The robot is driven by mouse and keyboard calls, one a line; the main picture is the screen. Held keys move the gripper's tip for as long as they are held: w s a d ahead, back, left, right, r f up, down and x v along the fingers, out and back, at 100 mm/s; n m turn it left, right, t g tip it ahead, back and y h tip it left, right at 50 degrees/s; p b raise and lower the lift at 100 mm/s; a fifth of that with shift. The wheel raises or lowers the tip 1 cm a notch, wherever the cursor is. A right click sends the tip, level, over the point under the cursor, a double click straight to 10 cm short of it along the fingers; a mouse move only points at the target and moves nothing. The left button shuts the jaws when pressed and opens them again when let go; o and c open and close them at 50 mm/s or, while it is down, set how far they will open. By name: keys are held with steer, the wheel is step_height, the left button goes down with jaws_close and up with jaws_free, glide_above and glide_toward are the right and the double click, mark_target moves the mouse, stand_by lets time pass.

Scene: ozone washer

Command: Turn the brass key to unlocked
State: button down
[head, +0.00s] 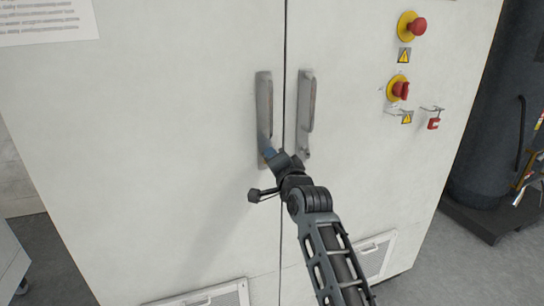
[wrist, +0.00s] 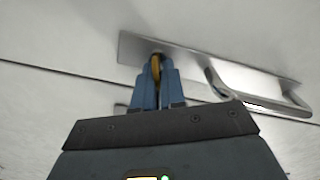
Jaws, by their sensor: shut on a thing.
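My gripper (head: 270,154) is at the lower end of the left door's handle plate (head: 264,130), just left of the gap between the two doors. In the wrist view my gripper (wrist: 157,75) has its blue fingers shut on the brass key (wrist: 156,67). The key stands at the end of the metal plate (wrist: 190,63), beside the bar handle (wrist: 262,104). Only a narrow strip of the key shows between the fingers. Its keyhole is hidden, and I cannot tell which way the key is turned.
The right door has its own handle (head: 307,112) close by. A dark tank (head: 497,120) stands beside the cabinet.

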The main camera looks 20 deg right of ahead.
steer(key=m, duration=0.1)
steer(key=m+p, duration=0.1)
steer(key=m, duration=0.3)
steer(key=shift+f+p, duration=0.25)
steer(key=shift+p, duration=0.1)
steer(key=shift+d+f, duration=0.1)
stand_by(0.3)
steer(key=c, duration=1.3)
jaws_free()
steer(key=s, duration=0.7)
steer(key=shift+s, duration=0.4)
